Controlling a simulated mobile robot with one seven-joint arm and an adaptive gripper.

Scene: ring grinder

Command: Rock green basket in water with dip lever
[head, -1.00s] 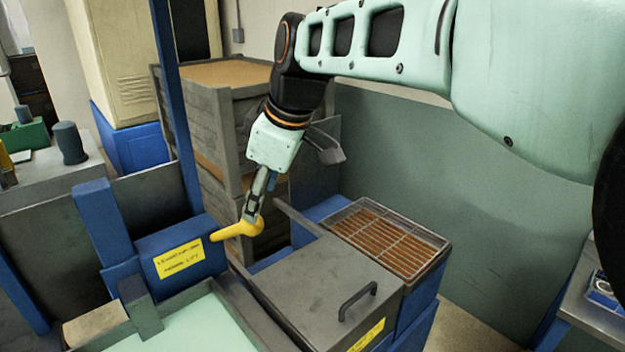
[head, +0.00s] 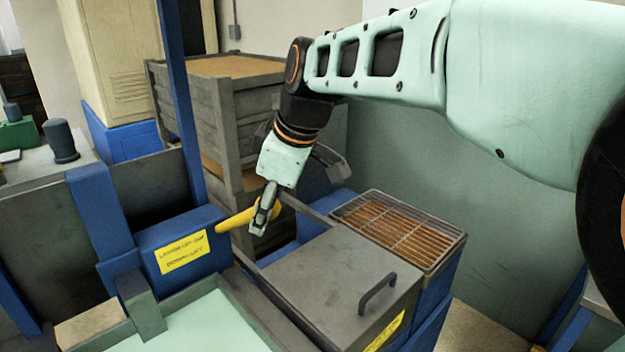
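The yellow dip lever (head: 233,221) sticks out to the right from a blue housing (head: 182,250) with a yellow label. My gripper (head: 259,226) points down at the lever and overlaps its outer part, with a bit of yellow showing on its far side. Whether the fingers touch or close on the lever cannot be told. A tank of pale green liquid (head: 190,328) lies at the bottom. No green basket can be made out.
A grey lidded box (head: 325,283) with a black handle stands right of the lever. Behind it is a wire rack (head: 405,235) over a brown surface. Stacked grey crates (head: 212,118) stand behind the gripper. A blue post (head: 178,100) rises left of it.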

